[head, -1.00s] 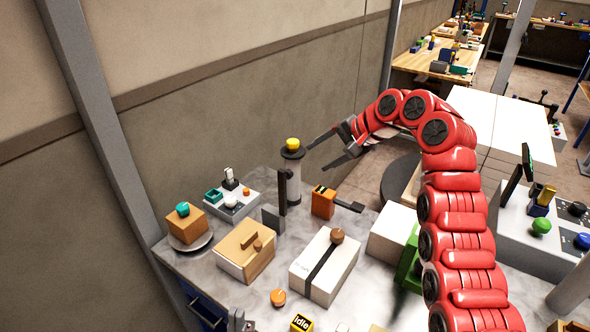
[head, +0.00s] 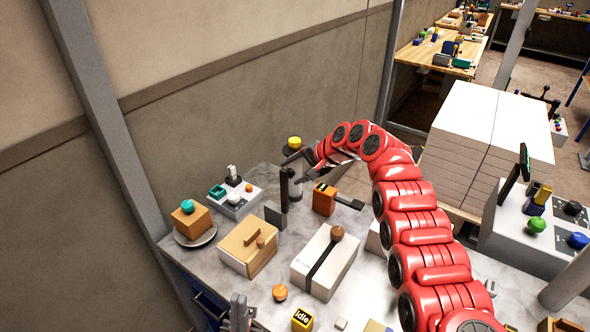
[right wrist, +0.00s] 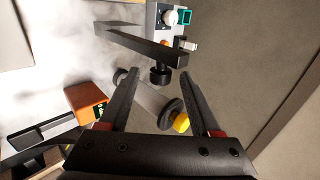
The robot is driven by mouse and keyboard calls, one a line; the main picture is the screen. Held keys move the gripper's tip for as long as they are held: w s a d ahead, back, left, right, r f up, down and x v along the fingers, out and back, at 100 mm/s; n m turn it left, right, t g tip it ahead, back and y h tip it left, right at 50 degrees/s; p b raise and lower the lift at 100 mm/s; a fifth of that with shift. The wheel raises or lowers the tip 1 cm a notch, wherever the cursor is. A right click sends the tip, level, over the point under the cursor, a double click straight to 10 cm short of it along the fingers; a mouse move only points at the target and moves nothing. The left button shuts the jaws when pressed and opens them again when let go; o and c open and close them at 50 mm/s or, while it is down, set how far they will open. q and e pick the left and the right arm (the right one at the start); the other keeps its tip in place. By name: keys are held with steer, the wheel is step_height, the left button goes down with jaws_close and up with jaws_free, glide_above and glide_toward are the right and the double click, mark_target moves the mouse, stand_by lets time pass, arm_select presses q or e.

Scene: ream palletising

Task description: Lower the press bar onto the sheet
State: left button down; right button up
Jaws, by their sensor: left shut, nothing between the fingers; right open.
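My right gripper (head: 291,170) is open, reaching over the bench's far side by a grey cylinder (head: 294,187) with a yellow top (head: 294,142). In the right wrist view the open fingers (right wrist: 160,74) lie on either side of part of this cylinder (right wrist: 150,98); contact cannot be told. A dark upright bar (head: 284,188), perhaps the press bar, stands just left of the cylinder beside a grey block (head: 275,216). The right wrist view shows a long dark bar (right wrist: 140,45) with a black knob (right wrist: 160,76). My left gripper (head: 240,312) is shut and empty at the bottom edge. I cannot make out the sheet.
A control box (head: 236,200) is at left. White stacks (head: 475,130) rise behind my right arm.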

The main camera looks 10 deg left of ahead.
jaws_close()
stand_by(1.4)
